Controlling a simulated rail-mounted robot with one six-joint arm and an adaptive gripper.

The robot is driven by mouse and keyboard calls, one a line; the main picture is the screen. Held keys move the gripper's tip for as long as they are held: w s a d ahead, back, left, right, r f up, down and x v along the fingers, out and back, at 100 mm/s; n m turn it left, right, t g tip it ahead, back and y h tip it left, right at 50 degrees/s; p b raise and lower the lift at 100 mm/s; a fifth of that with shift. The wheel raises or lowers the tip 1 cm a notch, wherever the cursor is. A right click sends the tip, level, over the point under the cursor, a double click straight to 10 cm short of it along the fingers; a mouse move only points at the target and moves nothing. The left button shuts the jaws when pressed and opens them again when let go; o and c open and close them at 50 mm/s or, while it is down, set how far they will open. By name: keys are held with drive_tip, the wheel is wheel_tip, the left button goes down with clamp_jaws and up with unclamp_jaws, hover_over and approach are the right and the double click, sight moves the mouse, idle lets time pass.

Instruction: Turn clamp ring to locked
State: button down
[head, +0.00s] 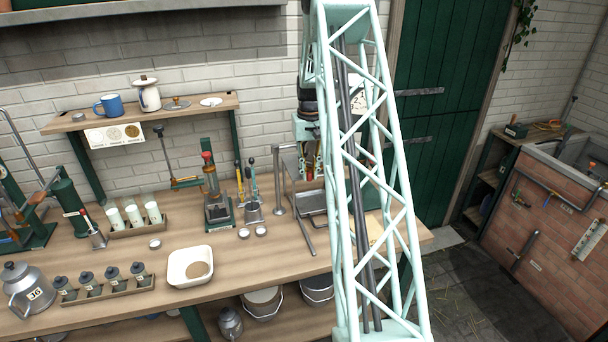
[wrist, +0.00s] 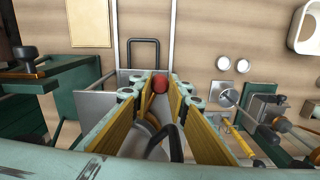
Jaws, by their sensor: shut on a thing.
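My gripper (wrist: 160,88) points down over the workbench, its two yellow-padded fingers closed around a red ball knob (wrist: 160,84). A dark curved bar (wrist: 175,140) and part of a rounded metal piece (wrist: 152,128) show between the fingers; I take these and the knob as the clamp ring's handle and ring, but cannot be sure. In the head view my gripper (head: 310,172) is at the right part of the bench, beside a metal frame (head: 312,202), partly hidden by my lattice arm. The ring's locked mark is not visible.
A post stand (head: 279,195) and a green stand (head: 217,208) are close to the left of my gripper. A white tray (head: 190,267), a rack of white bottles (head: 135,222) and small canisters (head: 105,287) stand farther left.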

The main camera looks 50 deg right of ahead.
sight(309, 173)
drive_tip(key=c, duration=2.5)
unclamp_jaws()
drive_tip(key=shift+w+a, duration=0.1)
drive_tip(key=shift+w, duration=0.05)
drive_tip(key=shift+r, duration=0.1)
wheel_tip(309, 173, up, 12)
